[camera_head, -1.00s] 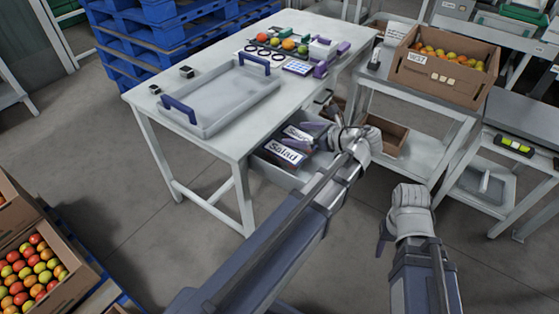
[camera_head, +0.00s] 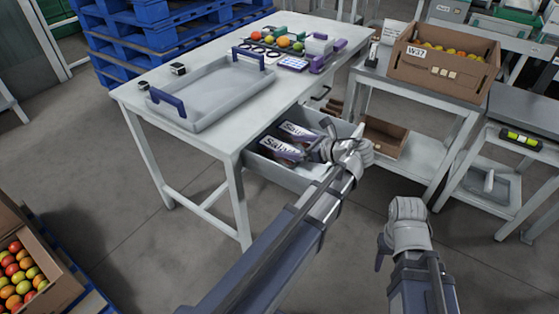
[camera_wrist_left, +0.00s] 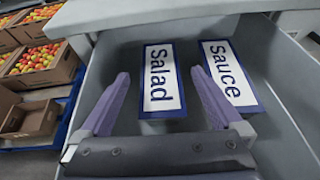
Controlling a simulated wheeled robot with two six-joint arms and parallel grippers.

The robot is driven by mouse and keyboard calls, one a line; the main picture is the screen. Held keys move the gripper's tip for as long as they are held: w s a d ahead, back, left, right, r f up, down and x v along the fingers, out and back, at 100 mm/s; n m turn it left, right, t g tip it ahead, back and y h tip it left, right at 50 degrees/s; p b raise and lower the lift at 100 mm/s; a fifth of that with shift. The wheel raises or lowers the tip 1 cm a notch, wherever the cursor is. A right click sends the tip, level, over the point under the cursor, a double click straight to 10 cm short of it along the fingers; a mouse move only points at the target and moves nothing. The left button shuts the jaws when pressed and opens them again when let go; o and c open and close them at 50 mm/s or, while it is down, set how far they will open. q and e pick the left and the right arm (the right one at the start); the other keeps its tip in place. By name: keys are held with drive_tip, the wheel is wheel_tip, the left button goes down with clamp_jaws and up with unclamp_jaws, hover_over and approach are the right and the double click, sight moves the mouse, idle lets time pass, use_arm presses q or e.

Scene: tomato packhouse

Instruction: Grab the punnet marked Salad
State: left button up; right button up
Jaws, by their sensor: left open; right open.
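The punnet marked Salad (camera_head: 277,148) lies in an open grey drawer (camera_head: 290,176) under the white table, its label partly covered by a purple finger. It also shows in the left wrist view (camera_wrist_left: 160,84), label up, left of the punnet marked Sauce (camera_wrist_left: 229,78). The Sauce punnet (camera_head: 294,130) lies behind it in the head view. My left gripper (camera_head: 319,141) is open at the punnets; in the wrist view its fingers (camera_wrist_left: 160,80) spread to either side of the Salad punnet, apparently above it. I cannot tell whether they touch. My right gripper (camera_head: 384,248) is open and empty, away from the drawer.
On the table stand a grey tray (camera_head: 205,122) and several small items. A side table (camera_head: 420,107) at the right carries a W37 box (camera_head: 440,75).

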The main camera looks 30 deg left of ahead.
sight(272, 143)
use_arm(q)
drive_tip(key=shift+w+a+f, duration=0.1)
drive_tip(key=shift+a+f, duration=0.05)
drive_tip(key=shift+a, duration=0.55)
drive_tip(key=b+x, duration=0.2)
drive_tip(key=x, duration=0.3)
drive_tip(key=c, duration=1.4)
drive_tip(key=shift+r, duration=0.2)
drive_tip(key=shift+r+p, duration=0.45)
drive_tip(key=shift+p, duration=0.2)
drive_tip(key=d, duration=0.3)
drive_tip(key=shift+s+d, duration=0.15)
drive_tip(key=shift+s, duration=0.05)
drive_tip(key=shift+d+r+p, duration=0.45)
drive_tip(key=shift+r+p, duration=0.05)
drive_tip(key=shift+p, duration=0.05)
wheel_tip(272, 143, up, 13)
drive_tip(key=p, duration=1.2)
drive_tip(key=shift+a+f+p, duration=0.1)
drive_tip(key=shift+p, duration=0.25)
